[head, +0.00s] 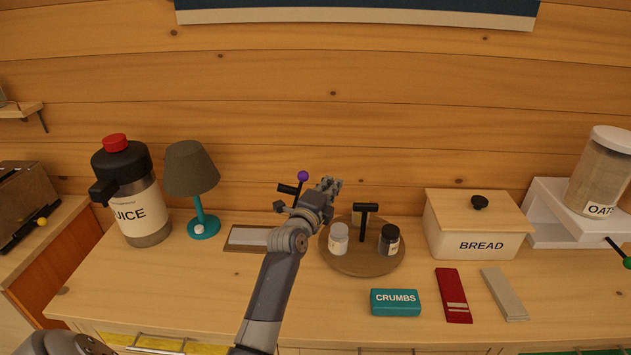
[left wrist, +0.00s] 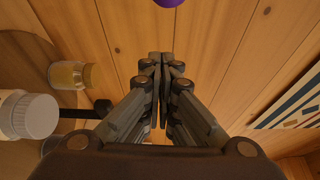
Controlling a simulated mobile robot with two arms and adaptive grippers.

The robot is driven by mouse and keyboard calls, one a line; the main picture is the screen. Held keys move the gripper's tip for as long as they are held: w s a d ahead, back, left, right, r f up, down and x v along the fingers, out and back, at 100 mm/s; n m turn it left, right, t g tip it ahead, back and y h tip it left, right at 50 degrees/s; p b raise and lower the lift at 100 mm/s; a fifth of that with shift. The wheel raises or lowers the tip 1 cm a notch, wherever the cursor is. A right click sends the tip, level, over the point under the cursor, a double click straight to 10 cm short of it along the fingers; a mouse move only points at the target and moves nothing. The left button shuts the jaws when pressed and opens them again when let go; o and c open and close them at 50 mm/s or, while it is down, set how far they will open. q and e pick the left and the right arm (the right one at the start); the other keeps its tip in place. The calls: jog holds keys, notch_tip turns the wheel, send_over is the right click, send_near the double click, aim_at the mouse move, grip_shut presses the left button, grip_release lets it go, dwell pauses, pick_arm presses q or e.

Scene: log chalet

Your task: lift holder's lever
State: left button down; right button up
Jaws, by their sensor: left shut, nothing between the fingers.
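The holder's lever shows as a purple ball knob (head: 303,175) close to the log wall, with dark parts (head: 288,189) just left of and below it. Most of the holder is hidden behind my left arm. My left gripper (head: 330,185) is just right of the knob in the head view, its fingers shut and empty. In the left wrist view the closed fingertips (left wrist: 160,58) point towards the wall, and part of the purple knob (left wrist: 168,2) shows at the top edge, beyond the tips. I cannot tell whether they touch. My right gripper is not in view.
A teal lamp (head: 203,224) and juice jug (head: 147,212) stand left. A crumbs box (head: 395,302) and bread box (head: 470,240) are right. The front-left counter is clear.

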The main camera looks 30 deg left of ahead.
aim_at(302, 176)
pick_arm(q)
jog(key=s+a, duration=0.1)
jog(key=s+a+p, duration=0.1)
jog(key=a, duration=0.1)
jog(key=shift+a+r, duration=0.1)
jog(key=shift+a, duration=0.15)
jog(key=shift+s+a+r+n+b, duration=0.3)
jog(key=shift+s+a+n+b, duration=0.05)
jog(key=shift+a+n+b, duration=0.2)
jog(key=shift+d, duration=0.1)
dwell(0.4)
